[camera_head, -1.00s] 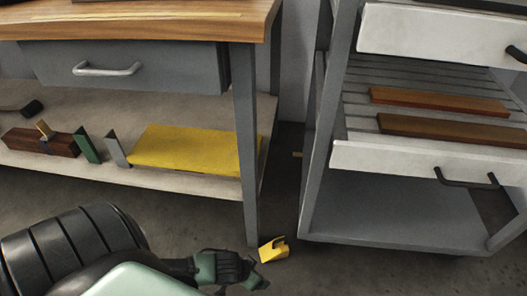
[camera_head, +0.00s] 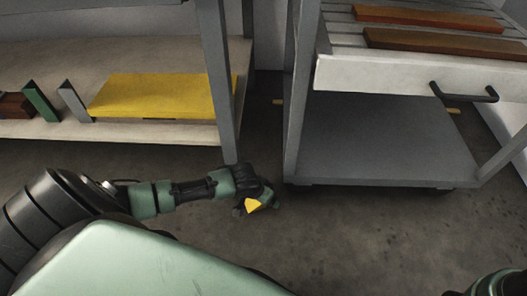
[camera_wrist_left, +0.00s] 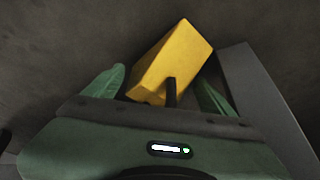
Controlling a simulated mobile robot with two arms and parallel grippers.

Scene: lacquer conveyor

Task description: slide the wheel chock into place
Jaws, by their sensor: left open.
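The wheel chock (camera_head: 253,206) is a small yellow block on the concrete floor, beside the front left corner of the grey cart. My left gripper (camera_head: 257,203) is down at it and hides most of it in the head view. In the left wrist view the chock (camera_wrist_left: 175,62) lies tilted between the two green fingers of my left gripper (camera_wrist_left: 162,78). The fingers are apart, and a short dark bar covers part of the chock's near end. Whether either finger touches it I cannot tell. My right gripper is not visible.
The grey cart (camera_head: 385,143) holds orange-brown boards (camera_head: 430,39) on its slatted rack. A bench leg (camera_head: 217,90) and a lower shelf (camera_head: 180,133) with a yellow slab (camera_head: 165,95) stand left. A grey post (camera_wrist_left: 262,95) is close right of the gripper. Floor in front is clear.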

